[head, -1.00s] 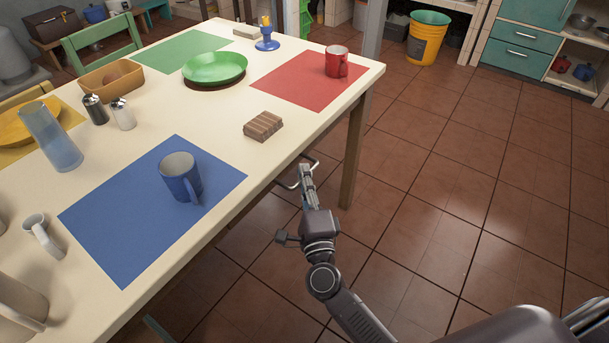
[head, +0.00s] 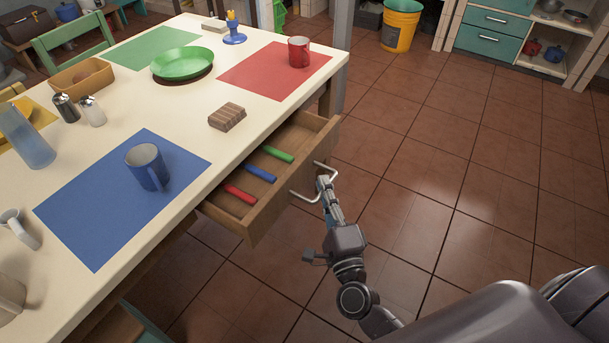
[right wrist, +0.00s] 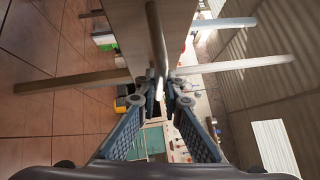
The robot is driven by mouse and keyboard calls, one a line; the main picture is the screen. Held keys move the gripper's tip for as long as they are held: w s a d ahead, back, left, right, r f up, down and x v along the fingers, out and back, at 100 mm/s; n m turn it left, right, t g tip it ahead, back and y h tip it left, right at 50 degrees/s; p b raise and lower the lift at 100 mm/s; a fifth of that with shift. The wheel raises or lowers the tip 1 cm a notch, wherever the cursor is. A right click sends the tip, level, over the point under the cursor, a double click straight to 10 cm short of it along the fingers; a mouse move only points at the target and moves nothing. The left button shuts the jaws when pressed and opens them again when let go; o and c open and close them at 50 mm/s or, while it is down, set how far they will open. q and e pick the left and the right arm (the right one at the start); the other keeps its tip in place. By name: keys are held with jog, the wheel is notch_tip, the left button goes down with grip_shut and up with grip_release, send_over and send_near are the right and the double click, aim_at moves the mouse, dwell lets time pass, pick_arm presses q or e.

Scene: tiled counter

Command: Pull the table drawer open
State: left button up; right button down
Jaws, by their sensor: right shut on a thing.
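The wooden table drawer (head: 262,212) stands out from the long side of the cream table (head: 122,201). Red, blue and green handled items lie in it, the red one (head: 239,194) nearest, then the blue one (head: 260,173) and the green one (head: 279,155). The drawer's metal bar handle (head: 304,196) is on its front. My right gripper (head: 324,182) is shut on this handle. In the right wrist view the fingers (right wrist: 168,88) close around the handle bar (right wrist: 155,40). My left gripper is not in view.
A blue mug (head: 147,167) stands on a blue mat, and a red mug (head: 299,52) on a red mat. A wooden block (head: 227,117) lies near the table edge above the drawer. The tiled floor (head: 450,190) right of the drawer is clear.

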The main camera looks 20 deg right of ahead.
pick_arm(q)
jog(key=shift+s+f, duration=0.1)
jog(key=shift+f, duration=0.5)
pick_arm(e)
jog(key=s+d, duration=0.5)
jog(key=s, duration=0.2)
jog(key=shift+d, duration=0.25)
jog(key=shift+s, duration=0.1)
jog(key=c, duration=2)
grip_release()
jog(key=shift+c, duration=0.2)
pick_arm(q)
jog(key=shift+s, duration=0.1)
pick_arm(e)
jog(key=s+a+f, duration=0.1)
jog(key=s, duration=1)
jog(key=shift+s+a+f, duration=0.3)
jog(key=shift+s+f, duration=0.05)
jog(key=shift+s, duration=0.05)
